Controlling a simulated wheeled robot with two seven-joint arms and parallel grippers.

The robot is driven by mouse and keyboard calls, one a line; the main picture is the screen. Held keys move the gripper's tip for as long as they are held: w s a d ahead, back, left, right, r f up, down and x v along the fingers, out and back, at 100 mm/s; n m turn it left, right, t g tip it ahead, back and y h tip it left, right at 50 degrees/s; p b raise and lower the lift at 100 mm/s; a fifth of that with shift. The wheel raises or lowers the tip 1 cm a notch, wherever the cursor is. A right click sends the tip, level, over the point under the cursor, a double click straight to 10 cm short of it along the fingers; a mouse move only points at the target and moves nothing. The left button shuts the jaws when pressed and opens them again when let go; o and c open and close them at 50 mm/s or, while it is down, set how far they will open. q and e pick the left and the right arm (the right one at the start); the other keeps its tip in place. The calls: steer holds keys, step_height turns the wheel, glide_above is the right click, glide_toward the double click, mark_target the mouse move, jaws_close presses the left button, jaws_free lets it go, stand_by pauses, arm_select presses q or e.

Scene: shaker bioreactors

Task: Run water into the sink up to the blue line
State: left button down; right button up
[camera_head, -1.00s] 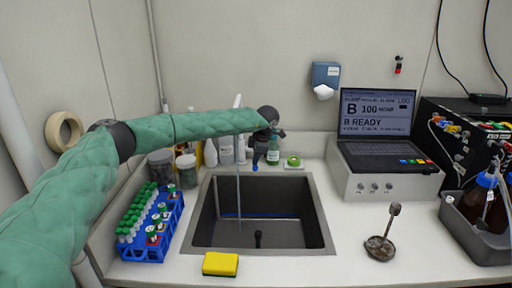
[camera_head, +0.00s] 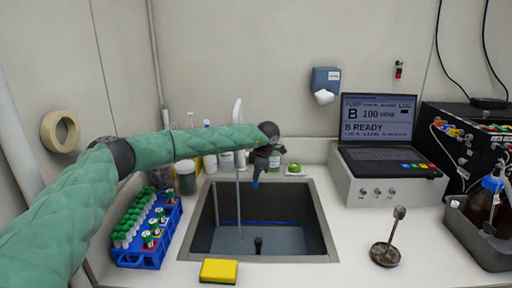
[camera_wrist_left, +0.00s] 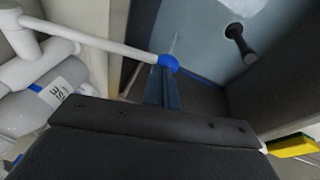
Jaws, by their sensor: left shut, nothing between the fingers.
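The dark sink (camera_head: 205,225) is set in the white counter. A thin water stream (camera_head: 238,205) falls into it from the white tap (camera_head: 237,112), which is partly hidden behind my left arm. Pale blue-grey water (camera_head: 285,240) covers the sink's bottom, its far edge close below the blue line (camera_head: 283,223) on the back wall. My left gripper (camera_head: 256,182) is shut and empty above the sink's back edge. In the left wrist view its fingertips (camera_wrist_left: 163,72) are at the blue tip (camera_wrist_left: 168,63) of a white lever (camera_wrist_left: 105,42); whether they touch, I cannot tell.
A black upright plug (camera_head: 258,245) stands in the sink. A yellow sponge (camera_head: 219,271) lies at the front rim. A blue tube rack (camera_head: 148,235) is left, a laptop (camera_head: 378,130) on a white box right. A rusty stand (camera_head: 386,252) stands front right.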

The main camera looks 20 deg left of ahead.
arm_select(q)
steer(key=shift+s+r, duration=0.1)
steer(key=shift+r, duration=0.3)
steer(key=shift+a, duration=0.1)
arm_select(e)
steer(key=shift+s, duration=0.15)
arm_select(q)
steer(key=shift+w+f, duration=0.1)
steer(key=shift+w, duration=0.1)
steer(key=shift+r, duration=0.2)
steer(key=shift+b+v, duration=0.45)
steer(key=shift+v, duration=0.6)
steer(key=shift+s+b+v, duration=0.2)
steer(key=shift+b+v, duration=0.45)
steer(key=shift+v, duration=2.1)
arm_select(e)
steer(key=shift+s+a+r+t, duration=0.15)
steer(key=shift+a+r, duration=0.15)
steer(key=shift+r, duration=0.4)
steer(key=shift+s+a+r+t, duration=0.15)
steer(key=shift+a+r, duration=0.1)
steer(key=shift+r, duration=0.45)
steer(key=shift+w, duration=0.1)
stand_by(1.6)
